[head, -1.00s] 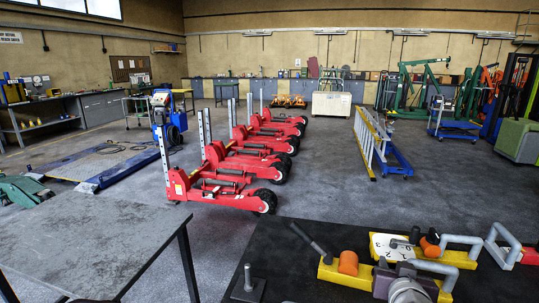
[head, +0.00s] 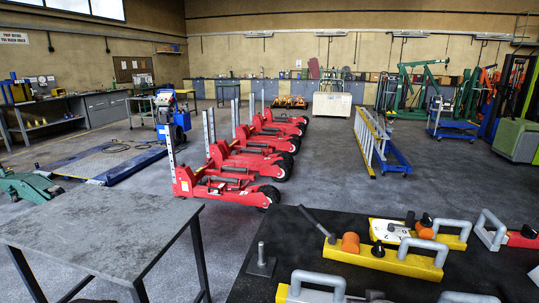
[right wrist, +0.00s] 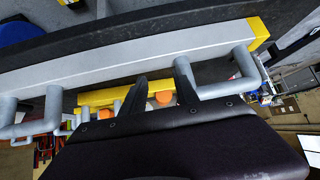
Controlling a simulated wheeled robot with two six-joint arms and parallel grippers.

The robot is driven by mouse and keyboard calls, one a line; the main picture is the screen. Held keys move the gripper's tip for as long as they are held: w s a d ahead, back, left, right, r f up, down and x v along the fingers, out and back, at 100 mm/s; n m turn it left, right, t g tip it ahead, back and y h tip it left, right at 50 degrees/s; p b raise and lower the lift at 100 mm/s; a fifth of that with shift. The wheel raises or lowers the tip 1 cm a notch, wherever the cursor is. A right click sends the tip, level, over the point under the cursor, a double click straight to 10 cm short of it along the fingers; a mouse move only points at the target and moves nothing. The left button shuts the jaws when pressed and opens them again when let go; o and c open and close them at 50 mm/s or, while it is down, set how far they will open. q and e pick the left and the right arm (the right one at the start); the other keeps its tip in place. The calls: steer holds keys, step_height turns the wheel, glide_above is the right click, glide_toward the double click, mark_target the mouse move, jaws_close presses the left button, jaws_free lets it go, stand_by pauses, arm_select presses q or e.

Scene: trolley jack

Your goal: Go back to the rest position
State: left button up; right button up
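My right gripper (right wrist: 160,82) shows in the right wrist view as two dark fingers standing apart with a gap between them. I see nothing held between them. An orange knob (right wrist: 164,97) shows in the gap, farther off. I cannot clearly make out either gripper in the head view. My left gripper is not in view.
A black bench top (head: 262,288) in front bears yellow blocks (head: 405,262) with grey handles. A grey table (head: 95,225) stands at left. Red trolley jacks (head: 228,184) stand in a row beyond. The floor (head: 330,180) right of them is clear up to a ladder (head: 368,140).

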steer(key=s+a+f+n+g+y+b, duration=0.15)
steer(key=s+f+g+b, duration=0.35)
steer(key=f, duration=0.5)
steer(key=s+a+f+g+b, duration=0.3)
steer(key=s+f+b, duration=0.2)
steer(key=s+f, duration=0.45)
step_height(320, 180, up, 16)
steer(key=w+p, duration=0.1)
steer(key=p, duration=1.5)
steer(key=shift+w+p, duration=0.4)
